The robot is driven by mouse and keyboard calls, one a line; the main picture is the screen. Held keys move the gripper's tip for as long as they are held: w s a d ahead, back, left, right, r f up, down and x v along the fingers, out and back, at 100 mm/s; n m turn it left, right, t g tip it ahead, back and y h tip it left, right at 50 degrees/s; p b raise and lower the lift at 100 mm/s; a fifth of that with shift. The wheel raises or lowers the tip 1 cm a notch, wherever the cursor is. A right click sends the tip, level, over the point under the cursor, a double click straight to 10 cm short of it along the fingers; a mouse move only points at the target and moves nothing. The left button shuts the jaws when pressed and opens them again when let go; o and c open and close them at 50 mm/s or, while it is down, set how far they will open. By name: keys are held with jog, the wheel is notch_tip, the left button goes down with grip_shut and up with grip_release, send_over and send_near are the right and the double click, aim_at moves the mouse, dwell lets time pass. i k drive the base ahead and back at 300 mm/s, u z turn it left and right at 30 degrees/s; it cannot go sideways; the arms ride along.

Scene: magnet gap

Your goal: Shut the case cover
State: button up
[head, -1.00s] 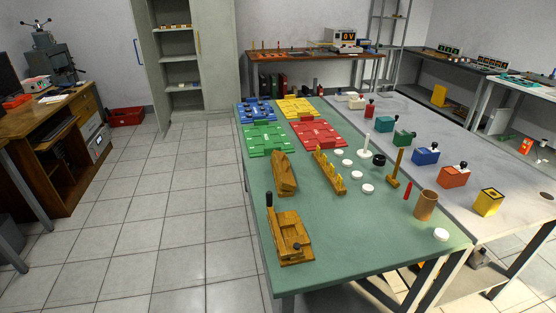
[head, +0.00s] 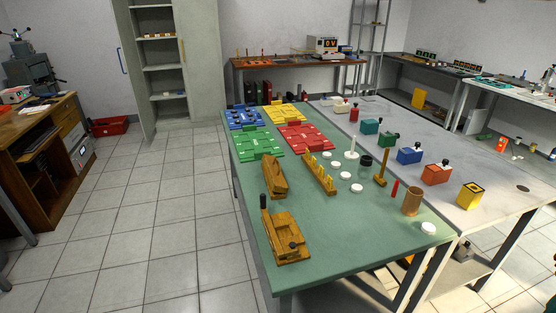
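No thing in the head view is plainly marked as the case, and I cannot tell for sure which object has the cover. A wooden block-like piece (head: 273,177) with a slanted upper part stands on the green table (head: 335,250). In front of it is a wooden base with a dark upright handle and a dark knob (head: 284,236). Whether either has an open lid is too small to tell. My gripper is not in view.
Blue (head: 245,117), yellow (head: 285,115), green (head: 258,143) and red (head: 306,137) panels lie at the table's far end. A wooden rack (head: 319,174), white discs and a brown cup (head: 412,201) stand right. The tiled floor (head: 170,220) left is clear.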

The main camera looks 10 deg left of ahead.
aim_at(277, 182)
jog(key=u, duration=0.05)
jog(key=i, duration=0.85)
